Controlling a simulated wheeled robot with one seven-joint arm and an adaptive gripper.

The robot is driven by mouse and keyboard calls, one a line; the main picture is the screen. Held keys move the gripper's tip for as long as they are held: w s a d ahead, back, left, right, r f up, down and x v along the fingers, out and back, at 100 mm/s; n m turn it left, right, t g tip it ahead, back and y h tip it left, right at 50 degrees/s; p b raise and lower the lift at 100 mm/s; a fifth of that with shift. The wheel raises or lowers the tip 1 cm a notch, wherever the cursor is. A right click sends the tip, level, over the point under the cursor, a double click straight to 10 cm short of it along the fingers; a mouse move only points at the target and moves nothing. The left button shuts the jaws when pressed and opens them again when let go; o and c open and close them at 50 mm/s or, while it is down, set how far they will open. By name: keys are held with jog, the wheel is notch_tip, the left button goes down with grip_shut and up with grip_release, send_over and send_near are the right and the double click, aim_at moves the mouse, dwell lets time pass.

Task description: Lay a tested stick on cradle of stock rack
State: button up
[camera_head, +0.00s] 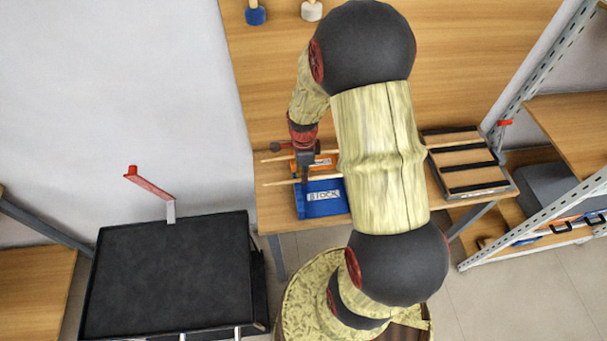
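A blue rack (327,208) with a white label that seems to read STOCK stands near the table's front edge. A pale wooden stick (280,183) lies level across its upper part, its right part hidden behind my arm. An orange rack (325,171) stands just behind, with another pale stick (272,160) across it. My gripper (304,180) points down with its dark fingertips at the front stick, close to the blue rack's left end. The fingers are too small to tell whether they grip the stick, or whether the stick rests in a cradle.
The wooden table (270,215) carries a dark tray with black bars (470,162) at right. A blue knob-like object (255,14) and a white one (312,10) stand at the back. A black cart (165,275) is at left, metal shelving (540,225) at right. My arm hides the middle.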

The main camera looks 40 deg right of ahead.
jog(key=shift+o, duration=1.2)
jog(key=shift+r, duration=0.1)
notch_tip(320, 180, up, 12)
